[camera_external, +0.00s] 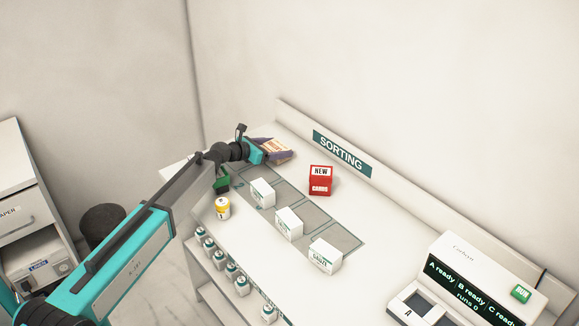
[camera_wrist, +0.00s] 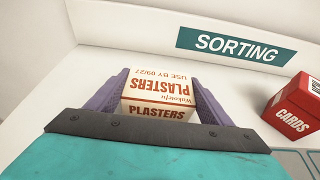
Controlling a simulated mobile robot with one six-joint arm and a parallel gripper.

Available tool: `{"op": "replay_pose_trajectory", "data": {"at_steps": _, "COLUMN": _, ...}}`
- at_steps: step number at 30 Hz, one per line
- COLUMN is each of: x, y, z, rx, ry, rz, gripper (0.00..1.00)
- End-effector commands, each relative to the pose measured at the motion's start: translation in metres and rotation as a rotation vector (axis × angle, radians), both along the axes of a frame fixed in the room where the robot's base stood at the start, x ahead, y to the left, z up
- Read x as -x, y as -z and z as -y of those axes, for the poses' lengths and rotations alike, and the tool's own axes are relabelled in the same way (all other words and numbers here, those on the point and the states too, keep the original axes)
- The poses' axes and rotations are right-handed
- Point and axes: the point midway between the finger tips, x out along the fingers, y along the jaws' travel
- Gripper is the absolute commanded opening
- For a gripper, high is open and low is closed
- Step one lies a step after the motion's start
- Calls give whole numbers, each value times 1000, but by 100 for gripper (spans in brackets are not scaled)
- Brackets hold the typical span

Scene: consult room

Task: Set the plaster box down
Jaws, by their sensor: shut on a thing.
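The plaster box (camera_wrist: 160,88) is white and tan with red "PLASTERS" lettering. It sits between the two purple fingers of my gripper (camera_wrist: 158,95), which is shut on it. In the external view the plaster box (camera_external: 276,147) shows at the far left end of the white sorting counter (camera_external: 335,185), with my gripper (camera_external: 277,152) around it. I cannot tell whether the underside of the box touches the counter.
A red cards box (camera_external: 320,181) stands right of my gripper. Several white boxes (camera_external: 289,224) stand along grey marked areas (camera_external: 311,212). A yellow-labelled jar (camera_external: 222,208) is near the front edge. The wall with the sorting sign (camera_external: 342,153) bounds the back.

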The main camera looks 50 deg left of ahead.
Motion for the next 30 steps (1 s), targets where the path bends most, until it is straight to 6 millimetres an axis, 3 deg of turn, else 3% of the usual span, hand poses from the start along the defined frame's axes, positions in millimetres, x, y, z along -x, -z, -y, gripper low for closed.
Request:
{"op": "replay_pose_trajectory", "data": {"at_steps": 6, "x": 0, "y": 3, "z": 0, "rx": 0, "ry": 0, "rz": 0, "gripper": 51}}
{"op": "replay_pose_trajectory", "data": {"at_steps": 7, "x": 0, "y": 3, "z": 0, "rx": 0, "ry": 0, "rz": 0, "gripper": 77}}
{"op": "replay_pose_trajectory", "data": {"at_steps": 10, "x": 0, "y": 3, "z": 0, "rx": 0, "ry": 0, "rz": 0, "gripper": 93}}
{"op": "replay_pose_trajectory", "data": {"at_steps": 23, "x": 0, "y": -1, "z": 0, "rx": 0, "ry": 0, "rz": 0, "gripper": 93}}
{"op": "replay_pose_trajectory", "data": {"at_steps": 30, "x": 16, "y": -5, "z": 1, "rx": 0, "ry": 0, "rz": 0, "gripper": 93}}
